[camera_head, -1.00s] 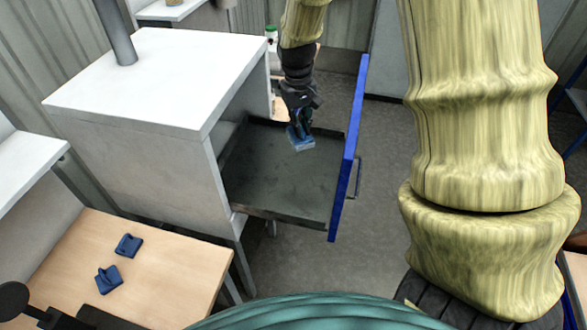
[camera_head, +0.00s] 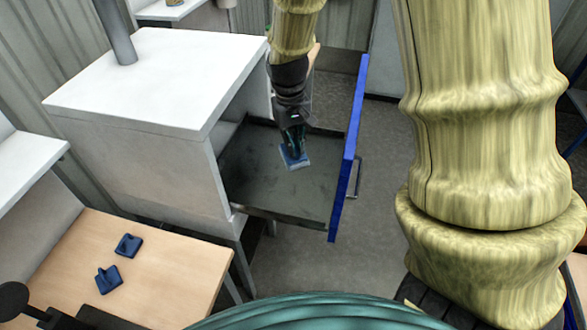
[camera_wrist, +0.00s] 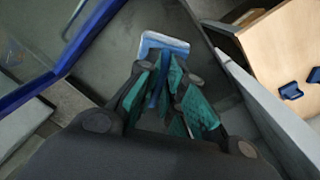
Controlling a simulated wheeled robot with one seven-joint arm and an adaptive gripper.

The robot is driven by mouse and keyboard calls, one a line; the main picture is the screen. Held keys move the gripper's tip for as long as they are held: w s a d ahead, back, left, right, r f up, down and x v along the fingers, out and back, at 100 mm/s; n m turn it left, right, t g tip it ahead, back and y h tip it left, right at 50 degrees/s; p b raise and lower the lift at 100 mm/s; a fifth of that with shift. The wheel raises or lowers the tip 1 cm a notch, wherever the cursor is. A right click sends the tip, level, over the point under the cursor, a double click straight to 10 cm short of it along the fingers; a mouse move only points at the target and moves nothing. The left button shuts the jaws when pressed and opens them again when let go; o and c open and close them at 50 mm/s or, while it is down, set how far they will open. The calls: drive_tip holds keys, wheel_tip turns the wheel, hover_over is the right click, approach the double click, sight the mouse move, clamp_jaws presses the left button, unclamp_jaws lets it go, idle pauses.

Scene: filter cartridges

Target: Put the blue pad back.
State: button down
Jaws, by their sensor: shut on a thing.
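A light blue pad (camera_head: 295,162) with an upright grip is held in my gripper (camera_head: 292,150). The pad is inside the open drawer (camera_head: 265,195), low over its dark floor; I cannot tell whether it touches. In the wrist view the pad (camera_wrist: 165,42) shows beyond the fingers, and my gripper (camera_wrist: 162,92) is shut on its grip. Two darker blue pads, one (camera_head: 128,245) behind the other (camera_head: 108,279), lie on the wooden table at lower left.
The drawer's blue front (camera_head: 347,150) stands to the right of my gripper, and the white cabinet (camera_head: 150,90) to the left. The wooden table (camera_head: 185,265) is in front of the cabinet. The drawer floor around the pad is bare.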

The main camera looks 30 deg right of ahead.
drive_tip(key=s+a, duration=0.7)
drive_tip(key=a, duration=0.1)
drive_tip(key=shift+s, duration=0.35)
idle(0.5)
drive_tip(key=shift+a, duration=0.1)
idle(0.4)
